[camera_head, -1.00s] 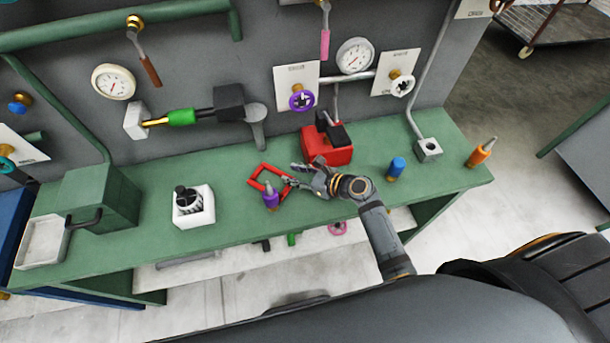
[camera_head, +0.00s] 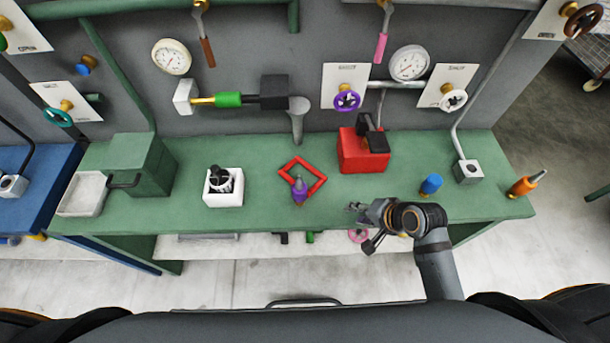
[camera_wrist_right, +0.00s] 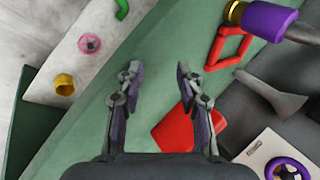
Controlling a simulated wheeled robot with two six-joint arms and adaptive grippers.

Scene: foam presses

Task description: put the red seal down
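The red seal (camera_head: 317,185), a square red frame, lies on the green bench. A purple bottle (camera_head: 299,188) with a grey tip stands at its near left side and overlaps it in the head view. In the right wrist view the red seal (camera_wrist_right: 216,47) shows at the upper right, beyond the fingertips and apart from them. My right gripper (camera_head: 355,208) is at the bench's front edge, to the right of the seal. In the wrist view its two fingers (camera_wrist_right: 156,72) are apart with nothing between them. My left gripper is not in view.
A red box (camera_head: 362,157) with a black handle stands behind my right gripper. A blue bottle (camera_head: 431,184) and an orange bottle (camera_head: 524,184) are to the right. A white block (camera_head: 223,190) stands left of the seal, with bare bench between.

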